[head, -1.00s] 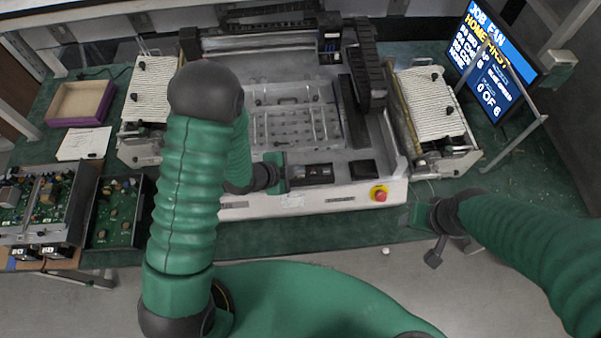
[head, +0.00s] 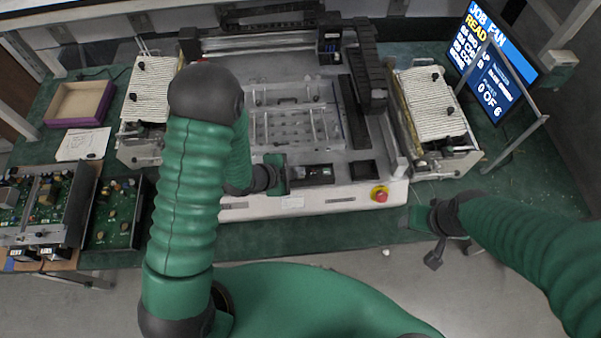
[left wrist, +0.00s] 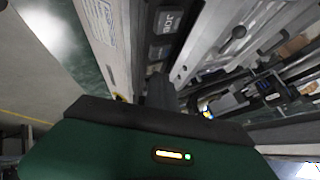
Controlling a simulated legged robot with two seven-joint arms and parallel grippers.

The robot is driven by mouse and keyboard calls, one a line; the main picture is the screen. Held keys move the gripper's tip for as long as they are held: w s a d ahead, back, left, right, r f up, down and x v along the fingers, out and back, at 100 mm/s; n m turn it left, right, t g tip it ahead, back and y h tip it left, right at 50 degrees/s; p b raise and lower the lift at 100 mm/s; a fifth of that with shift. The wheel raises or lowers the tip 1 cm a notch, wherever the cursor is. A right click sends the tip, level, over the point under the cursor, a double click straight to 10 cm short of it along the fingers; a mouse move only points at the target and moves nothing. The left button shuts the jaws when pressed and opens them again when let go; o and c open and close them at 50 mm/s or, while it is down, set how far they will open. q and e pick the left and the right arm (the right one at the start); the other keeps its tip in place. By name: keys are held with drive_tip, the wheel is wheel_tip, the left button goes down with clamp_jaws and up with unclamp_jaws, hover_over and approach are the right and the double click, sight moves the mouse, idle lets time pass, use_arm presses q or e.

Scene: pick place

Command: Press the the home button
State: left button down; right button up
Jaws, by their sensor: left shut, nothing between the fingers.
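The white machine (head: 240,208) has a dark button panel (head: 319,174) on its front edge. My left gripper (head: 284,174) is shut and empty, at the left end of this panel. In the left wrist view, the tip of my left gripper (left wrist: 160,90) is against or just above the panel's lower part. A dark key marked JOB (left wrist: 168,22) shows beyond it. The home button cannot be made out; the fingers may hide it. The monitor (head: 492,65) reads JOB, READY and 0 OF 6.
A red emergency stop knob (head: 380,194) on a yellow base is at the machine's front right. Feeder racks (head: 432,105) flank the machine. A cardboard tray (head: 80,102), paper (head: 82,146) and circuit boards (head: 118,212) lie at left. Green bench top is free at front right.

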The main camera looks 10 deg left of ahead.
use_arm(q)
drive_tip(key=shift+r+p, duration=0.65)
drive_tip(key=shift+r, duration=0.2)
drive_tip(key=shift+r, duration=0.1)
wheel_tip(320, 180, up, 5)
drive_tip(key=p, duration=0.4)
idle(0.5)
